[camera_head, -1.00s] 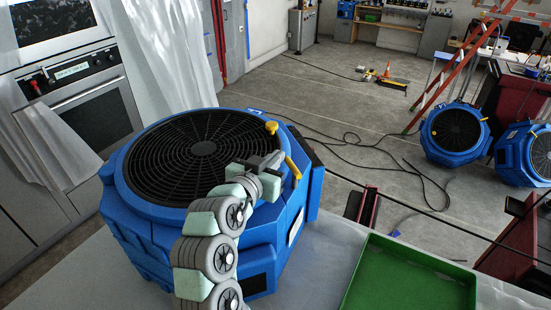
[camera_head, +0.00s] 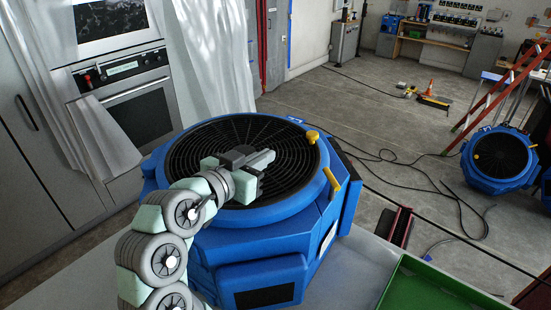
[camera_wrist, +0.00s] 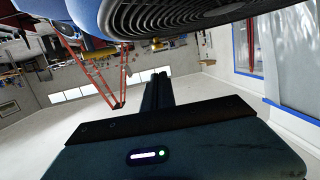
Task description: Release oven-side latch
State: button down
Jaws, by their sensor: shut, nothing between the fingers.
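The blue drum-shaped fan (camera_head: 270,245) stands with its black round grille (camera_head: 205,145) facing up. A yellow latch handle (camera_head: 331,180) sits on its right side, with a yellow knob (camera_head: 312,135) on the rim above it. No latch shows on the oven-facing left side, which is partly hidden by the fan's body and my arm. My gripper (camera_head: 270,157) is shut and empty, above the right half of the grille and left of the yellow parts. In the wrist view my gripper (camera_wrist: 160,76) points away, with the grille (camera_wrist: 190,18) along the top.
The oven (camera_head: 140,110) stands at the left, with white plastic sheeting (camera_head: 205,60) hanging beside it. A green tray (camera_head: 435,290) lies on the table at the lower right. Another blue fan (camera_head: 500,160), a red ladder (camera_head: 495,100) and cables (camera_head: 440,195) are on the floor behind.

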dwell(0.3)
jog(key=w+d+m+g+p, duration=0.1)
jog(key=p, duration=0.1)
jog(key=d+m+g+p, duration=0.1)
jog(key=g+p, duration=0.1)
jog(key=p, duration=0.1)
jog(key=shift+w+d+f+m+p, duration=0.15)
jog(key=shift+w+d+m+p, duration=0.2)
jog(key=shift+d+m, duration=0.05)
jog(key=shift+w+d+f+m+g+p, duration=0.15)
jog(key=shift+d+m+g+p, duration=0.1)
jog(key=shift+m+g+p, duration=0.75)
jog(key=shift+f+g+p, duration=0.1)
jog(key=shift+g+p, duration=0.5)
jog(key=shift+p, duration=0.55)
jog(key=shift+s+a+r+m+g+p, duration=0.1)
jog(key=shift+s+r+m+g+p, duration=0.1)
jog(key=shift+m+g+p, duration=0.6)
jog(key=s+a+r+m+g+p, duration=0.1)
jog(key=p, duration=0.2)
jog(key=s+a+r+m+g+h+p, duration=0.1)
jog(key=r+p, duration=0.1)
jog(key=p, duration=0.1)
jog(key=shift+a+g, duration=0.3)
jog(key=shift+a, duration=0.05)
jog(key=shift+d, duration=0.1)
